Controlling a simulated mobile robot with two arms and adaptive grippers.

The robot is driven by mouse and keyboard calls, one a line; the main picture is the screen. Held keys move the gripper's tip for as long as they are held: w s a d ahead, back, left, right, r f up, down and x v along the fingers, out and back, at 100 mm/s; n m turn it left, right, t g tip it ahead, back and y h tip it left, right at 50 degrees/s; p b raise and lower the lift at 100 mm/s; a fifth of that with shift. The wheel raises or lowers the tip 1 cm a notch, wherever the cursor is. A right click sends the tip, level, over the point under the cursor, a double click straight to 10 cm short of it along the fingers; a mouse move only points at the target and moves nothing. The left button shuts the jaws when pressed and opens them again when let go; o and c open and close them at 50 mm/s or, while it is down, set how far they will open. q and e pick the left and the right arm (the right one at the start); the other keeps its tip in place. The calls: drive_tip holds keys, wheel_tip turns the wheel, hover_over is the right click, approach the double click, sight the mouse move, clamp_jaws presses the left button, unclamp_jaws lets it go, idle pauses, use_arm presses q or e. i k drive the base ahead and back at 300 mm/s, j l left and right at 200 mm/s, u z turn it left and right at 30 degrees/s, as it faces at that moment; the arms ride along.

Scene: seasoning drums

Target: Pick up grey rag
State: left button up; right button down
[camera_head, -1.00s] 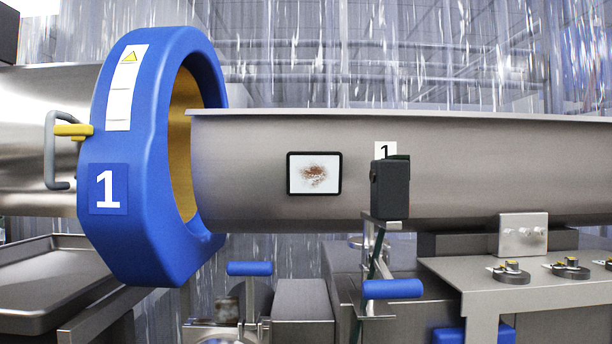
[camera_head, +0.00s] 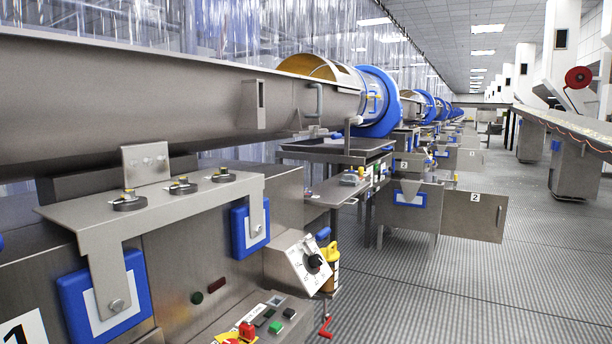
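I cannot make out a grey rag in the head view. Neither of my grippers is in view.
A steel trough (camera_head: 130,105) runs along the left above a bracket shelf (camera_head: 150,207) and a control panel with a red button (camera_head: 247,331). Blue drums (camera_head: 378,102) recede behind it. An open steel door (camera_head: 474,212) juts into the aisle. The ribbed floor (camera_head: 400,300) at right is clear.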

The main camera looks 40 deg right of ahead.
sight(347, 180)
drive_tip(key=z, duration=1.65)
